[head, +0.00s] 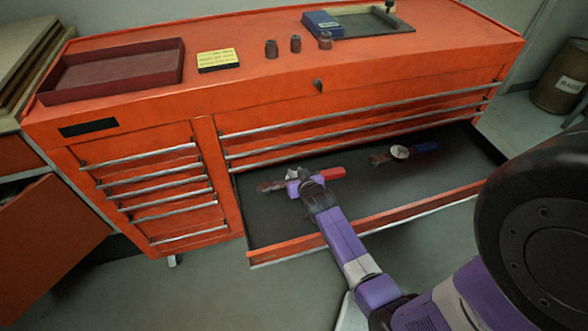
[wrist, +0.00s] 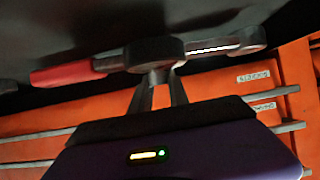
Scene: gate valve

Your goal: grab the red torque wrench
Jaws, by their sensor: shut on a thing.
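The red torque wrench shows its red handle (head: 326,173) in the head view, in or just above the open drawer (head: 275,224). Its dark end sticks out to the left of my gripper (head: 303,181). In the wrist view, the red torque wrench (wrist: 68,74) lies crosswise, with its red handle at left and a silver marked shaft at right. My gripper (wrist: 158,85) is shut on its dark round middle part. I cannot tell whether the wrench still touches the drawer floor. The gripper hides part of its middle in the head view.
The drawer's front edge (head: 365,226) runs beneath my arm. A red tray (head: 115,72), a yellow-labelled box (head: 217,60) and several sockets stand on the cabinet top.

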